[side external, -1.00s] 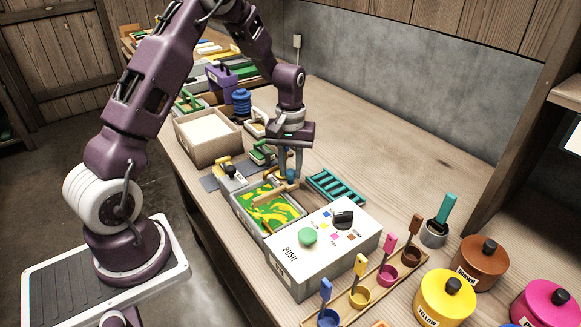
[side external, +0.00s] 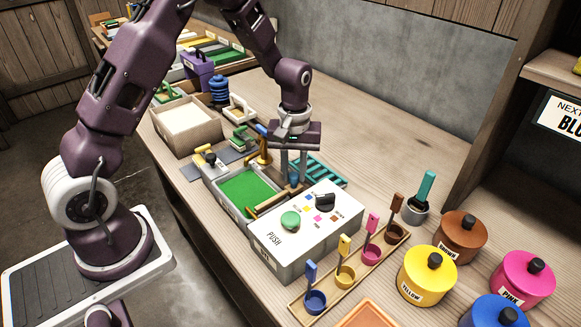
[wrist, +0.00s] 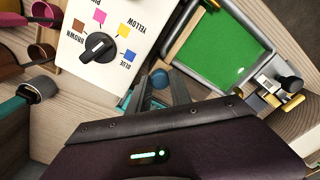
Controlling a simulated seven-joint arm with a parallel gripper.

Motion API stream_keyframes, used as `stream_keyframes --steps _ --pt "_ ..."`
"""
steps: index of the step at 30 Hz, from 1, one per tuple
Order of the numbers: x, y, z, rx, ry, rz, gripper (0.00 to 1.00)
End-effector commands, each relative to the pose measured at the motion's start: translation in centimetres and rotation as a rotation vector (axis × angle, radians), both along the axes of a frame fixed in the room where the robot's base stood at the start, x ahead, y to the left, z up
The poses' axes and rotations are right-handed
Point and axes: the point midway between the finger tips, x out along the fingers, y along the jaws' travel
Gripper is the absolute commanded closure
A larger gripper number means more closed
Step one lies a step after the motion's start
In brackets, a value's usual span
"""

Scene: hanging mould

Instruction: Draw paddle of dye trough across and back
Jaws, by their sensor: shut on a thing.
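The dye trough (side external: 211,187) is a grey-walled box on the bench, and its surface is plain green. It also shows in the wrist view (wrist: 203,84). The paddle (side external: 268,204) is a wooden bar lying across the trough's end nearest the control box. My gripper (side external: 294,181) points down at the bar's right end, beside the trough, and is shut on the paddle's handle. The fingers mostly hide the handle. In the wrist view my gripper (wrist: 168,92) closes around a small blue-grey part just outside the trough.
A white control box (side external: 285,249) with a green button and black knob stands close to the trough and paddle. A teal rack (side external: 322,170) is just behind my gripper. A yellow stand with a blue top (side external: 263,148) is behind the trough. Dye pots (side external: 428,277) stand right.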

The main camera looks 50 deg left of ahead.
Motion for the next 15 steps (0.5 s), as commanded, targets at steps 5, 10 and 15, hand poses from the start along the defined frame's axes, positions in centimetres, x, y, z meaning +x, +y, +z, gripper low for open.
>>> stream_keyframes --steps 5,10,15 --pt "0.08 -0.69 0.09 -0.010 -0.001 -0.007 0.59" --pt "0.04 -0.52 0.05 -0.008 -0.001 -0.006 0.53" --pt "0.04 -0.42 0.19 -0.006 -0.001 -0.005 0.53"
